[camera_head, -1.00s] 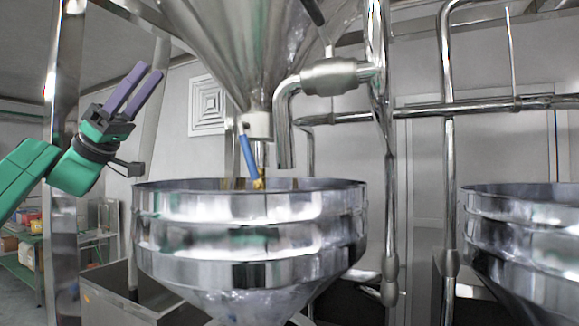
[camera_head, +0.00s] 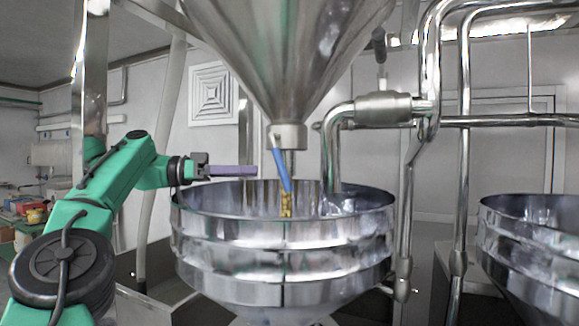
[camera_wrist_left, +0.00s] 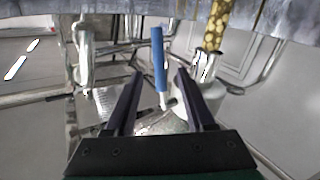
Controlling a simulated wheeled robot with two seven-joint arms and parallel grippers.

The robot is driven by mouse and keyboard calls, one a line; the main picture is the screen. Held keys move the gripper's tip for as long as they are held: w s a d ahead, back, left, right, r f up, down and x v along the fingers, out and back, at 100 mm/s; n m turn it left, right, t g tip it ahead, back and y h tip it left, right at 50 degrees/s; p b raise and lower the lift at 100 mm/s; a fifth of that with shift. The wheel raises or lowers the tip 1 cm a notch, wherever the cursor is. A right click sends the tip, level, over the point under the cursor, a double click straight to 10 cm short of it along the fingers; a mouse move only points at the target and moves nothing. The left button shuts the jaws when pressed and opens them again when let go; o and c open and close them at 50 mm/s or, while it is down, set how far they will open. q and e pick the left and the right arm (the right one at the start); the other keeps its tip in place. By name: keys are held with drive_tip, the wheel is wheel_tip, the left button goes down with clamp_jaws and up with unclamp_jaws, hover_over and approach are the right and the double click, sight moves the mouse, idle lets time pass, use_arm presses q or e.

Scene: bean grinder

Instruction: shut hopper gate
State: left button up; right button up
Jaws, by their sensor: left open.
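The hopper (camera_head: 285,50) is a large steel cone ending in a pale outlet collar (camera_head: 288,136). The gate's blue handle (camera_head: 279,165) slants down from the collar. A yellow-brown stream of beans (camera_head: 286,206) shows below it. My left gripper (camera_head: 256,171) is just left of the handle, pointing right, apart from it. In the left wrist view its two purple fingers (camera_wrist_left: 160,76) are spread and empty. The blue handle (camera_wrist_left: 159,58) appears between and beyond them, and the beans (camera_wrist_left: 216,24) show to the upper right. My right gripper is out of view.
A wide steel basin (camera_head: 285,265) stands under the outlet, its rim below my gripper. A second basin (camera_head: 535,240) is at the right. Steel pipes (camera_head: 385,108) run right of the hopper. Open air lies between gripper and handle.

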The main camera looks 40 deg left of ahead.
sight(283, 163)
use_arm(q)
drive_tip(key=x, duration=1.1)
drive_tip(key=shift+w+d, duration=0.15)
drive_tip(key=shift+d, duration=0.05)
clamp_jaws()
idle(0.7)
